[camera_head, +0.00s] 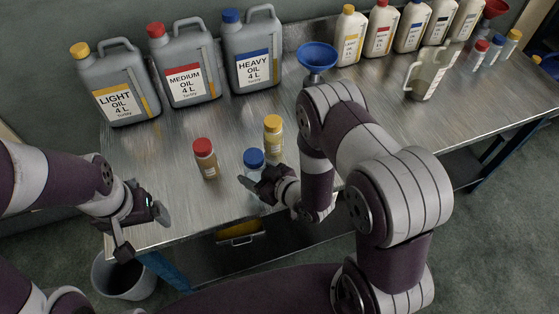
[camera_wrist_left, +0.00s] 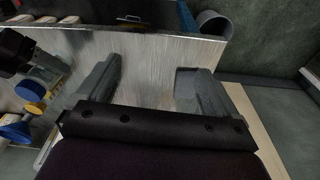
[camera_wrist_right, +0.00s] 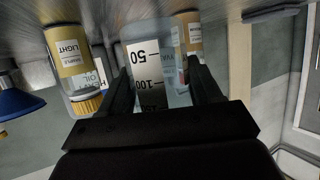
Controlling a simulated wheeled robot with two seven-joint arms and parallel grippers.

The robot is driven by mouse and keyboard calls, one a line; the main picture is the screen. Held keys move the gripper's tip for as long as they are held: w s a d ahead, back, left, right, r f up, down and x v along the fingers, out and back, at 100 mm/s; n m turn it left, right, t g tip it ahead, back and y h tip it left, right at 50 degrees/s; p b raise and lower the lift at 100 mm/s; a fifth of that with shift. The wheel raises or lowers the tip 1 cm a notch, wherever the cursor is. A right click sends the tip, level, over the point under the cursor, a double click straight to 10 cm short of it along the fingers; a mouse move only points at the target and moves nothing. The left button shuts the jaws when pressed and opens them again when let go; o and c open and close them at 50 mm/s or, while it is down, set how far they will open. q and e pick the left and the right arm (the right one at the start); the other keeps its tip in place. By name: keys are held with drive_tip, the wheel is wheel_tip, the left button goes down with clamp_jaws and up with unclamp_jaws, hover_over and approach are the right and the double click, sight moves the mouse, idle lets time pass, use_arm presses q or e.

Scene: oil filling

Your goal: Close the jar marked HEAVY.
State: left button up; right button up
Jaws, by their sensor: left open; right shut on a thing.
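The blue-capped clear jar (camera_head: 254,160) stands upright near the table's front edge. Its blue cap sits on top in the head view; I cannot tell whether it is tight. My right gripper (camera_head: 258,182) is shut on this jar's body from the front. In the right wrist view the jar (camera_wrist_right: 148,75) shows a scale with 50 and 100 between the fingers; a white label shows partly beside it, and its cap is hidden. My left gripper (camera_head: 143,232) is open and empty at the table's front left; its two fingers (camera_wrist_left: 148,88) are apart in the left wrist view.
A red-capped jar (camera_head: 205,160) and a yellow-capped jar (camera_head: 273,138), marked LIGHT in the right wrist view (camera_wrist_right: 68,55), stand close by. Large oil cans marked LIGHT (camera_head: 118,88), MEDIUM (camera_head: 184,65) and HEAVY (camera_head: 250,52) stand behind. A blue funnel (camera_head: 317,56) is further right.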

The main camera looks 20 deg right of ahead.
drive_tip(key=shift+s+a+n+g+y, duration=0.1)
drive_tip(key=shift+a+n+g+y, duration=0.25)
drive_tip(key=shift+a, duration=0.45)
drive_tip(key=shift+s+a+n+g+y, duration=0.1)
drive_tip(key=shift+a+n+g+y, duration=0.25)
drive_tip(key=shift+a, duration=0.4)
use_arm(q)
drive_tip(key=shift+o, duration=0.7)
use_arm(e)
clamp_jaws()
use_arm(q)
wheel_tip(320, 180, up, 8)
drive_tip(key=shift+s+f, duration=0.25)
drive_tip(key=shift+s, duration=0.2)
